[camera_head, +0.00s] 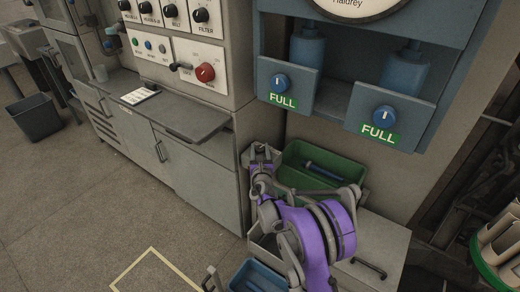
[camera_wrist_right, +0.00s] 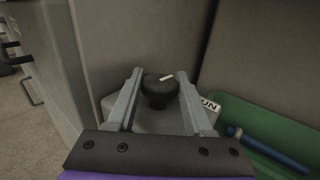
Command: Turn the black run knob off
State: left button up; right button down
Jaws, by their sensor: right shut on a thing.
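The black run knob (camera_wrist_right: 159,92) shows in the wrist view, a round black cap with a white pointer mark that lies nearly crosswise and slants slightly up to the right. It sits on a pale grey box (camera_wrist_right: 150,120). A white label (camera_wrist_right: 210,104) beside it shows the letters "UN", partly covered by a finger. My right gripper (camera_wrist_right: 158,82) is shut on the knob, one finger on each side. In the head view my right gripper (camera_head: 262,152) is beside the grey cabinet, and the knob cannot be made out there. My left gripper is not in view.
A green bin (camera_head: 322,160) with a blue rod-like item stands close to the right gripper. A grey cabinet (camera_head: 205,172) stands to the left. A blue housing (camera_head: 335,72) with two blue "FULL" knobs is above. A blue tray (camera_head: 262,274) lies below.

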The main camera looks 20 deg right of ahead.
jog(key=shift+c, duration=1.4)
grip_release()
jog(key=v, duration=1)
jog(key=shift+s+a, duration=0.15)
jog(key=shift+s, duration=0.2)
